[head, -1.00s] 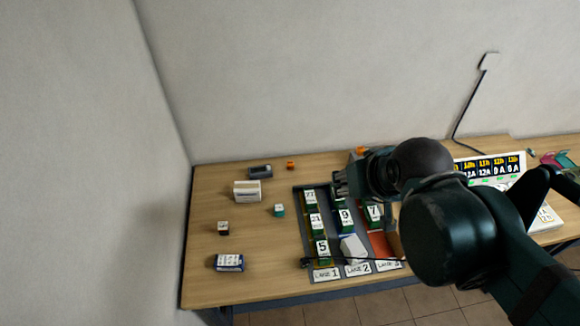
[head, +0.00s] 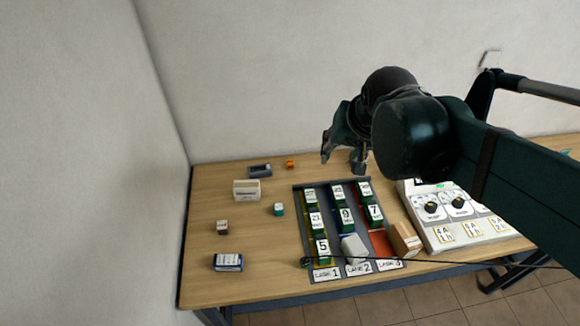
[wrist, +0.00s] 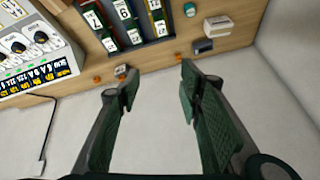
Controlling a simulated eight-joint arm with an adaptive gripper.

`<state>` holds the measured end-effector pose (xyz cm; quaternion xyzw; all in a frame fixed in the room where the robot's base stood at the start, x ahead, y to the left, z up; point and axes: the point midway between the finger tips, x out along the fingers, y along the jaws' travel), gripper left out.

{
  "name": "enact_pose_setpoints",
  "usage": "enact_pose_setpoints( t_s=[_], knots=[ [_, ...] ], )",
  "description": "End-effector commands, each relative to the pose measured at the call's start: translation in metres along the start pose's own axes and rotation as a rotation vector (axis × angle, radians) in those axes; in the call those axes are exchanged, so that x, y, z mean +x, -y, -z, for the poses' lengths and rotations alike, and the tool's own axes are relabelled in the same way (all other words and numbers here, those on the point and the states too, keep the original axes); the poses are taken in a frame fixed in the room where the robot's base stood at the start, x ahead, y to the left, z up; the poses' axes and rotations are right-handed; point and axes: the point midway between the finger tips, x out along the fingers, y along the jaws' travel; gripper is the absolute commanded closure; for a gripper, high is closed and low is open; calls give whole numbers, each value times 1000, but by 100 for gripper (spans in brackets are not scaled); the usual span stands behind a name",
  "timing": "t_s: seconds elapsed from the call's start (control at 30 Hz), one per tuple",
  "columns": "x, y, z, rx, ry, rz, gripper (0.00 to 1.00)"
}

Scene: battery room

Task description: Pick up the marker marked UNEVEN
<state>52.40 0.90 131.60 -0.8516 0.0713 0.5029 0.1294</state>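No lettering that reads UNEVEN is legible in either view, so I cannot tell which thing is that marker. Small blocks stand on the table in the head view: a teal one with a white top (head: 279,209), a brown one with a pale top (head: 222,227) and an orange one (head: 290,164). My gripper (head: 343,158) is raised near the back of the table, behind the lane tray. In the wrist view my gripper (wrist: 148,80) is open, with nothing between its fingers. Small orange items (wrist: 97,79) lie near the table's back edge there.
The lane tray (head: 304,240) holds several numbered green blocks and a whitish block (head: 354,248). A tan block (head: 405,239) and a panel with dials (head: 440,240) stand right.

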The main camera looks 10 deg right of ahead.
Motion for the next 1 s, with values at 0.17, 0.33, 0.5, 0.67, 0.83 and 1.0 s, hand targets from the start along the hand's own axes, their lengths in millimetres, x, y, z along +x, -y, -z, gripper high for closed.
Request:
enact_pose_setpoints(
  t_s=[0.17,0.33,0.5,0.67,0.83,1.0],
  knots=[
    [16,9,21,79,30,-9,63],
    [33,18,39,156,58,-20,63],
    [52,27,56,231,86,-33,63],
    [72,35,72,303,111,-47,63],
    [95,44,87,378,136,-65,63],
    [119,52,102,454,160,-85,63]
  ],
)
